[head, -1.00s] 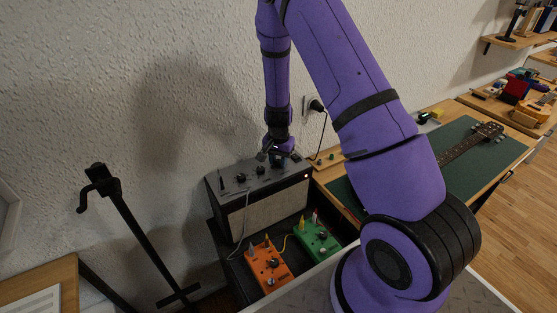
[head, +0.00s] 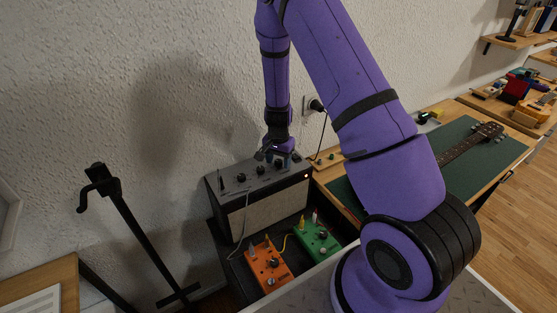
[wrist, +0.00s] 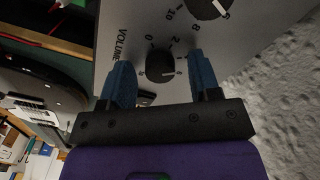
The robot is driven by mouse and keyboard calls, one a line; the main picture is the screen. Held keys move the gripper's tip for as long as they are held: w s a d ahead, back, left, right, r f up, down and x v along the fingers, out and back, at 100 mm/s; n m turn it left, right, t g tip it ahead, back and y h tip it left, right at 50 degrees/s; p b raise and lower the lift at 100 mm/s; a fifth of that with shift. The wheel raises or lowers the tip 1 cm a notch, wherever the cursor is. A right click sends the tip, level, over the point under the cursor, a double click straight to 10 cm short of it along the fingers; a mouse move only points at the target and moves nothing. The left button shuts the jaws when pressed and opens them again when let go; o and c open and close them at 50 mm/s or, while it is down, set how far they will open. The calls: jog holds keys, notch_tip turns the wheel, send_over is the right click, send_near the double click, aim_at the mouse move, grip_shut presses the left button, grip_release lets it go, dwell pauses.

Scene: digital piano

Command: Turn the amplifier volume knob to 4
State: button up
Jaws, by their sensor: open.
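The amplifier (head: 262,205) is a grey-topped box with a light front grille, standing by the wall. Its volume knob (wrist: 160,66) is black with a white pointer line, next to the printed word VOLUME in the wrist view. The pointer faces right in that view, toward small marks too blurred to read surely. My gripper (wrist: 162,74) is open, with one blue fingertip on each side of the knob and gaps showing between. In the head view my gripper (head: 279,158) is at the right end of the amplifier's top and hides the knob.
Another black knob (wrist: 208,6) sits farther along the panel. Orange (head: 269,266) and green (head: 318,237) pedals lie in front of the amplifier. A black stand (head: 131,225) is at left. A guitar neck (head: 470,143) lies on the green mat at right.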

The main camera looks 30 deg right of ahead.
aim_at(279, 161)
jog(key=shift+r, duration=0.1)
notch_tip(279, 161, up, 11)
dwell(0.5)
jog(key=shift+f, duration=0.2)
